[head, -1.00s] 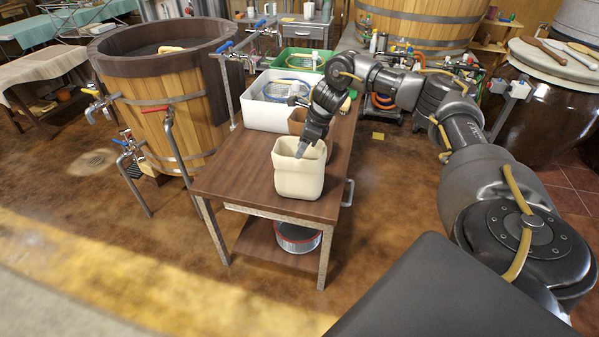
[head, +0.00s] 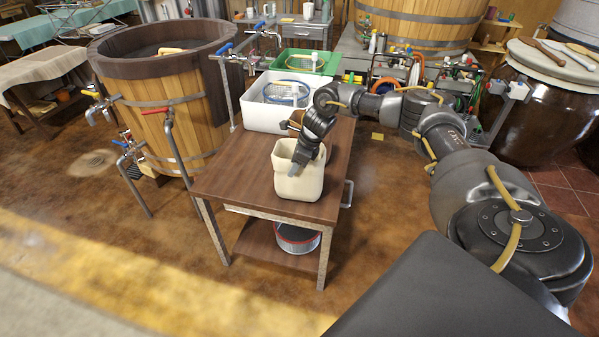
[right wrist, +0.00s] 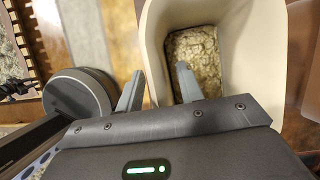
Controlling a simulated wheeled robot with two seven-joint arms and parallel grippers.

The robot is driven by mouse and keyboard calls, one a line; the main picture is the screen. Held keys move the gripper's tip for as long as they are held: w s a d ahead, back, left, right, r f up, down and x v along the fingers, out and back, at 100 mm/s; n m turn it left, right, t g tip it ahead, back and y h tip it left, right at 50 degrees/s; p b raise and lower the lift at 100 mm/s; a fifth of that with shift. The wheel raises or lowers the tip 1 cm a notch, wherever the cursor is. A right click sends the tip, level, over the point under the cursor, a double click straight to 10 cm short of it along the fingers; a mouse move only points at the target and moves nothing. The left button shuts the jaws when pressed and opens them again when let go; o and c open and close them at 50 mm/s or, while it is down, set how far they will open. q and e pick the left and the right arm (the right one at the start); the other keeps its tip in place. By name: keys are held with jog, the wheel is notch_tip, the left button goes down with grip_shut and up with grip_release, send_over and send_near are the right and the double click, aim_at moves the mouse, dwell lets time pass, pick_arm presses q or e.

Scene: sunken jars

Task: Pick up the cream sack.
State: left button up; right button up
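The cream sack (head: 298,187), open at the top, stands upright near the front right of the brown wooden table (head: 235,175). The right wrist view shows its pale wall (right wrist: 244,50) and grainy contents (right wrist: 197,52) at the bottom. My right gripper (head: 294,171) is at its rim, pointing down. In the right wrist view, the right gripper's fingers (right wrist: 158,88) are apart. One finger is inside the mouth and the other is outside, with the sack's wall between them. I cannot tell whether either finger touches the wall. My left gripper is out of view.
A white bin (head: 265,117) stands behind the sack, with a green crate (head: 318,57) further back. A round tin (head: 297,238) sits on the lower shelf. A wooden tub (head: 180,120) with taps stands left of the table. The table's front left is clear.

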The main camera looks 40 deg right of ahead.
jog(key=shift+f, duration=0.25)
dwell(0.3)
jog(key=shift+c, duration=0.3)
grip_shut()
jog(key=shift+s+a+f, duration=0.1)
jog(key=shift+s, duration=0.05)
dwell(1.0)
